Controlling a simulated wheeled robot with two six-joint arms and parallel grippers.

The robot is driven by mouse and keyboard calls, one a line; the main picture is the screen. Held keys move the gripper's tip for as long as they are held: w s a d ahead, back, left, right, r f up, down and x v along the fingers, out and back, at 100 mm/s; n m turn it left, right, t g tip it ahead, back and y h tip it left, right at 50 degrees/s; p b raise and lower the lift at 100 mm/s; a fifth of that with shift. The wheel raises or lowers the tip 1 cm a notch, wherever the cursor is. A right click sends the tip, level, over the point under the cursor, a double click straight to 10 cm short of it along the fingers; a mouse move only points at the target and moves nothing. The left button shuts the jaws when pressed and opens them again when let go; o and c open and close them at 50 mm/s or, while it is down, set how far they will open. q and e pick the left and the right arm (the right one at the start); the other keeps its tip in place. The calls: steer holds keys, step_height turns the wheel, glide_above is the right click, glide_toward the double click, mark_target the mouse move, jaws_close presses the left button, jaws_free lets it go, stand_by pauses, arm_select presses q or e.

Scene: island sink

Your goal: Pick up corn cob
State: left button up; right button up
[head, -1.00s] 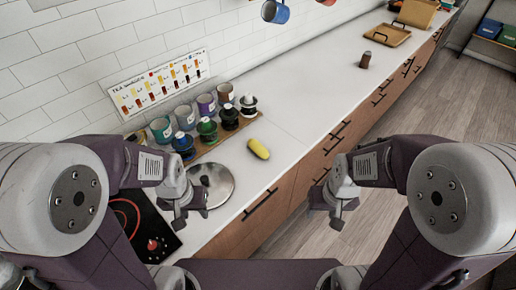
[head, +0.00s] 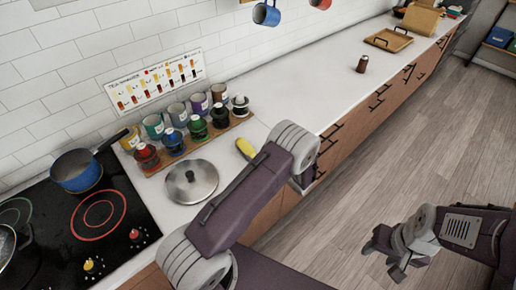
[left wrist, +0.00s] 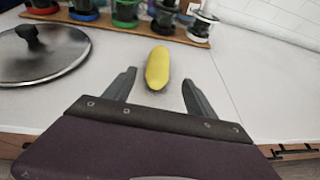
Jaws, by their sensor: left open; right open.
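The yellow corn cob (head: 244,147) lies on the white counter, partly hidden by my left arm in the head view. In the left wrist view the corn cob (left wrist: 158,68) lies lengthwise, its near end between or just beyond the two fingertips. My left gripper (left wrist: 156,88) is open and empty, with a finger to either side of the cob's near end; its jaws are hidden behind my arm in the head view. My right gripper (head: 385,255) hangs over the floor at the lower right, open, away from the counter.
A metal pot lid (head: 191,182) lies left of the cob. Several jars and cups stand on a wooden board (head: 228,124) behind it. A stove (head: 60,225) with a blue pot (head: 76,170) is at left. A brown bottle (head: 362,63) stands farther right; the counter between is clear.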

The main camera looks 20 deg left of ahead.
mark_target(246, 147)
arm_select(q)
steer(key=shift+a, duration=0.3)
steer(key=shift+w+a+f, duration=0.1)
steer(key=shift+w+a, duration=0.05)
steer(key=shift+a, duration=0.2)
steer(key=shift+w+a+f+p, duration=0.45)
steer(key=shift+w+a+p, duration=0.2)
steer(key=shift+w+a, duration=0.1)
steer(key=shift+w+f, duration=0.1)
steer(key=shift+f, duration=0.05)
steer(key=x, duration=0.1)
steer(key=p+x, duration=0.1)
steer(key=x, duration=0.3)
steer(key=shift+s+a+p, duration=0.3)
steer(key=shift+a+p, duration=0.05)
steer(key=shift+p, duration=0.05)
steer(key=shift+w+a, duration=0.1)
steer(key=shift+w, duration=0.05)
jaws_close()
